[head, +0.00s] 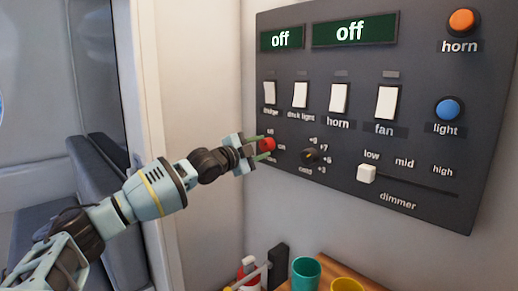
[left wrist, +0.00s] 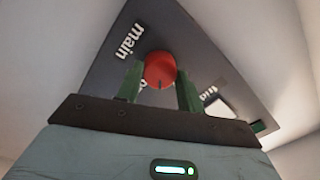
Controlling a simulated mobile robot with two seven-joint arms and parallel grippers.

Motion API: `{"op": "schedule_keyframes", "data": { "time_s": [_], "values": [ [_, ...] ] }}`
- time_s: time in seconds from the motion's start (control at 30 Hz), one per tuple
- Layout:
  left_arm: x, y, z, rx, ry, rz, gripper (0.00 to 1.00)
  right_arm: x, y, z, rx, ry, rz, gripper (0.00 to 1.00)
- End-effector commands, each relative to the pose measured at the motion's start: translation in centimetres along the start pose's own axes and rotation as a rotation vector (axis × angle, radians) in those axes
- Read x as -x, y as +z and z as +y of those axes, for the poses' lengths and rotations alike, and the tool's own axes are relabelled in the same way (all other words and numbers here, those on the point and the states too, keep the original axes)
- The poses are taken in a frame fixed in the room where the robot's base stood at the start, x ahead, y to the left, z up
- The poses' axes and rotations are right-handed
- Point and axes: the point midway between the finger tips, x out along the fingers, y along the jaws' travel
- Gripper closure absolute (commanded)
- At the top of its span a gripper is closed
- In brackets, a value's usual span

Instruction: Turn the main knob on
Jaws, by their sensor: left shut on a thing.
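The main knob (head: 267,144) is red and round, at the lower left of the dark control panel (head: 430,75). My left gripper (head: 262,148) reaches it from the left, with its green fingers on either side of it. In the left wrist view the red knob (left wrist: 160,70) sits between the two fingertips of my left gripper (left wrist: 161,84), which is shut on it. The word "main" shows beside the knob there. The gripper partly covers the labels around the knob. Two green displays (head: 354,31) at the panel's top both read "off". My right gripper is not in view.
A black knob (head: 310,156) and the white dimmer slider (head: 367,173) are right of the main knob. White switches (head: 339,98) are above. Orange horn (head: 463,22) and blue light (head: 449,109) buttons are at right. Teal (head: 306,272) and yellow (head: 347,285) cups stand below.

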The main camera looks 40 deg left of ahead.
Motion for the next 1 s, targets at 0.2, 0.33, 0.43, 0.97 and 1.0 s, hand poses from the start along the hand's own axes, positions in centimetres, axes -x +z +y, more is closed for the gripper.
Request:
{"op": "schedule_keyframes", "data": {
  "time_s": [0.2,0.33,0.43,0.97,1.0],
  "values": [
    [0.1,0.0,-0.3,-0.209,-0.005,0.009,0.85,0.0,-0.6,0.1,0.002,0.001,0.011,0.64],
    [0.1,-0.1,-0.4,-0.326,-0.007,0.015,0.85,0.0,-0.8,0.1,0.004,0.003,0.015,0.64],
    [0.1,-0.1,-0.4,-0.409,-0.008,0.019,0.85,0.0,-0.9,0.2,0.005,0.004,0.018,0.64],
    [0.0,0.1,-0.2,-0.667,-0.007,0.029,0.85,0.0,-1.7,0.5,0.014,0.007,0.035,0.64],
    [0.0,0.1,-0.2,-0.673,-0.007,0.030,0.85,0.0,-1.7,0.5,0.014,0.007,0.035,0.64]
  ]
}}
